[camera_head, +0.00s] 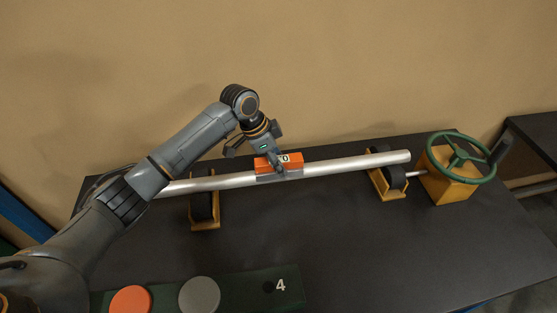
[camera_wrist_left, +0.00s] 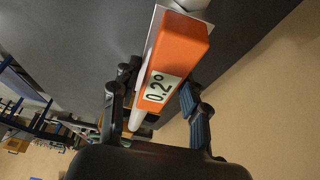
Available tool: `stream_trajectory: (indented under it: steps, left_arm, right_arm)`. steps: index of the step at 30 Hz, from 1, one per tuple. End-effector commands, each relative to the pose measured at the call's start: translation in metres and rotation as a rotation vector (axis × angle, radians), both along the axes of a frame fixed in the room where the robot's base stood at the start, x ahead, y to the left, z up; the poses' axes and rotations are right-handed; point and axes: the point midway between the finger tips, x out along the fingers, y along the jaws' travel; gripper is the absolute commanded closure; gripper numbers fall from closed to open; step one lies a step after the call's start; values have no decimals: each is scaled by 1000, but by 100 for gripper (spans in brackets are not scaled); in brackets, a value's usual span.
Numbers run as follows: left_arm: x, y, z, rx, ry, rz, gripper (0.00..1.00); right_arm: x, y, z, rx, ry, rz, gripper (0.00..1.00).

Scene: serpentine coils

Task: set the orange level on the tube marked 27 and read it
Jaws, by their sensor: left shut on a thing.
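The orange level (camera_head: 292,158) lies along the top of a long silver tube (camera_head: 340,163), near its middle. In the left wrist view the level (camera_wrist_left: 182,45) has a display (camera_wrist_left: 160,88) that reads 0.2°. My left gripper (camera_head: 276,166) is shut on the level from above, with one finger on each side of it. In the left wrist view the fingers (camera_wrist_left: 160,112) flank the level's display end. The tube rests on two yellow stands with black rollers. No 27 is legible on the tube; my left arm hides its left end. My right gripper is out of view.
A yellow box (camera_head: 447,184) with a green handwheel (camera_head: 460,158) stands at the tube's right end. A dark green panel (camera_head: 245,292) with an orange disc (camera_head: 131,299), a grey disc (camera_head: 200,294) and a 4 is at the front. The dark tabletop (camera_head: 330,225) before the tube is clear.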

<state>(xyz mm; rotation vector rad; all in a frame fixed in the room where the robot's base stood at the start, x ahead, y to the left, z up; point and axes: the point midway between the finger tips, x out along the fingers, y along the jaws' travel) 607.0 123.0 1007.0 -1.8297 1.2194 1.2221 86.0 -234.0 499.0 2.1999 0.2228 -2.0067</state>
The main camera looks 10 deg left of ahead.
Motion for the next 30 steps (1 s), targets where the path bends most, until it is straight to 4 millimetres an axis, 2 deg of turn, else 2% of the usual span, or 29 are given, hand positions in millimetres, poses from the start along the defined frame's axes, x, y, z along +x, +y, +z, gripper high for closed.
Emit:
stream_trajectory:
  steps: [30]
  left_arm:
    - [0, 0, 1, 0, -2, -1, 97]
  right_arm:
    - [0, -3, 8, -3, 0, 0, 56]
